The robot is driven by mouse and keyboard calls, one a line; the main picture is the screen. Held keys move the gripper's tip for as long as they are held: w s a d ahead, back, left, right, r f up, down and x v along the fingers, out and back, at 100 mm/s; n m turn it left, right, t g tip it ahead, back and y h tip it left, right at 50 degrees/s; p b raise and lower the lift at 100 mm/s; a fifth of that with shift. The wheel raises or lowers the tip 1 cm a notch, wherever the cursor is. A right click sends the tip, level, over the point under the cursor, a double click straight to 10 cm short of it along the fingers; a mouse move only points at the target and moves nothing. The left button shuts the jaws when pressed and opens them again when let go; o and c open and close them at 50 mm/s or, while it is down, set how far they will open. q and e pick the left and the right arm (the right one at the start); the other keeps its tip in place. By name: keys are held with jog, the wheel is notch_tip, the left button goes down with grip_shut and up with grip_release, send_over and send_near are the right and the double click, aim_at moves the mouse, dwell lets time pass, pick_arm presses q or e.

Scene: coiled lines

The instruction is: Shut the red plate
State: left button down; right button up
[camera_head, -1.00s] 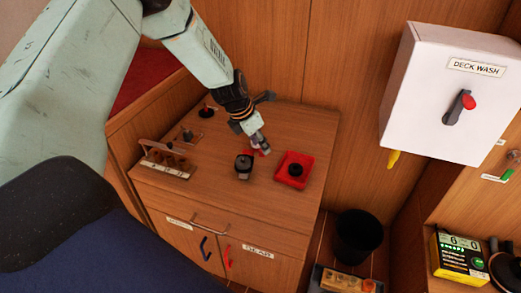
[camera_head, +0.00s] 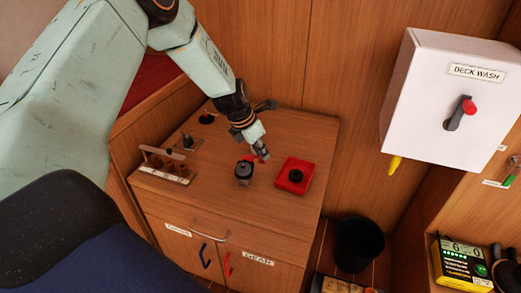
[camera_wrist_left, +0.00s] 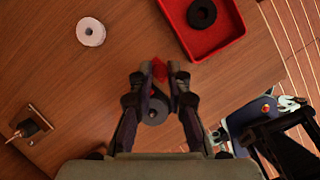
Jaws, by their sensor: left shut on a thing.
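A small red plate (camera_head: 249,158) lies at the tip of my left gripper (camera_head: 262,153), above the wooden cabinet top. In the left wrist view the red plate (camera_wrist_left: 158,71) shows between the fingertips, and the left gripper (camera_wrist_left: 157,78) is shut on it. A grey round piece (camera_wrist_left: 152,108) shows between the fingers; I cannot tell whether it belongs to the plate. Most of the plate is hidden by the fingers. My right gripper is not in view.
A red tray (camera_head: 308,176) holding a black ring (camera_head: 295,176) stands to the right. A black bin (camera_head: 359,242) stands beside the cabinet.

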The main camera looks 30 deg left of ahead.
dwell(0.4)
pick_arm(q)
jog(key=s+m+g, duration=0.1)
jog(key=m, duration=0.2)
jog(key=s+m+h+p, duration=0.1)
jog(key=m, duration=0.2)
jog(key=s+m+g+h+p, duration=0.1)
jog(key=m, duration=0.2)
jog(key=shift+s+a+g, duration=0.25)
jog(key=shift+s+g, duration=0.05)
jog(key=shift+s, duration=0.05)
jog(key=m, duration=0.2)
jog(key=s+a+m+g, duration=0.1)
jog(key=m, duration=0.1)
jog(key=shift+h, duration=0.3)
jog(key=shift+s+a+m+g, duration=0.25)
jog(key=shift+a+m+g, duration=0.15)
jog(key=shift+m, duration=0.55)
jog(key=shift+s+a+m+g, duration=0.25)
jog(key=shift+m+g, duration=0.25)
jog(key=shift+m, duration=0.45)
jog(key=shift+a, duration=0.1)
jog(key=c, duration=1.3)
grip_release()
